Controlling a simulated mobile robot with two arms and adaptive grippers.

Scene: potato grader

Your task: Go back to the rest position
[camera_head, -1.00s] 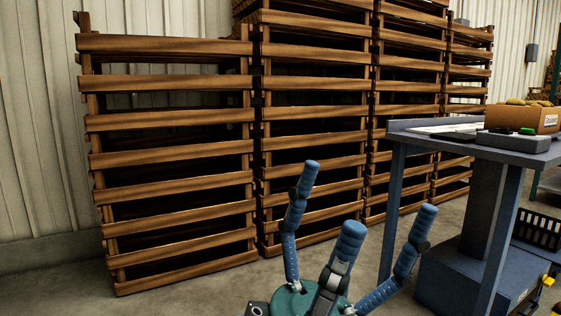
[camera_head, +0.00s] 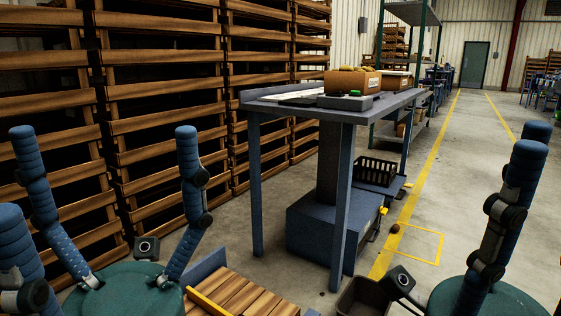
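My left gripper (camera_head: 104,138) is at the lower left, above a green palm. Its blue jointed fingers point up and are spread apart, with nothing between them. One finger is partly cut off by the left edge. My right gripper (camera_head: 531,145) is at the lower right, also with a green palm and blue fingers pointing up. Its visible fingers stand straight and overlap in the view; I see nothing held in them. Both grippers are apart from the table and crates.
Stacked wooden crates (camera_head: 165,125) fill the left. A blue-grey table (camera_head: 290,108) stands centre, with cardboard boxes (camera_head: 352,82) on it. A black crate (camera_head: 376,171) is behind its base. Wooden slats (camera_head: 240,294) and a dark bin (camera_head: 362,299) lie low in front. Open floor (camera_head: 480,140) extends right.

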